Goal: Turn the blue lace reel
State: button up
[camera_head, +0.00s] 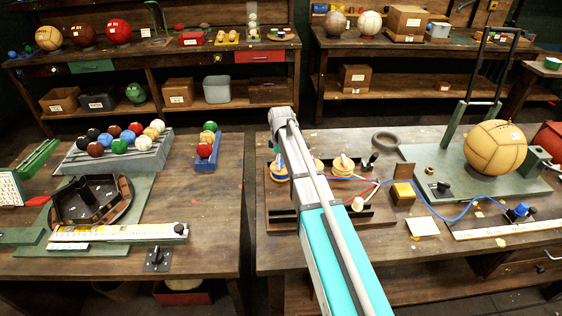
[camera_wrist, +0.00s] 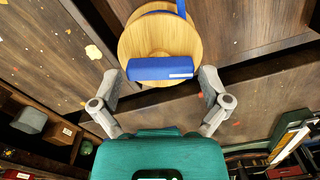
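The blue lace reel (camera_wrist: 160,30) shows in the wrist view as a round wooden disc with a blue band or bar (camera_wrist: 160,69) across it. My gripper (camera_wrist: 160,80) is open, with one finger on each side of the blue part. A small gap shows between each fingertip and the blue part, and nothing is held. In the head view, a wooden reel with some blue (camera_head: 278,174) stands at the left of the dark rack, partly hidden by my arm. My gripper is hidden in the head view.
Another reel with yellow (camera_head: 344,165) stands on the rack to the right. A red and a blue lace (camera_head: 440,215) run across the right bench. A tan ball (camera_head: 495,147) sits on a green stand. The left bench holds a ball tray (camera_head: 120,160).

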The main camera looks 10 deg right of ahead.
jog(key=c, duration=0.6)
jog(key=shift+m, duration=1.6)
jog(key=o, duration=0.8)
jog(key=shift+o, duration=0.2)
jog(key=shift+n, duration=0.4)
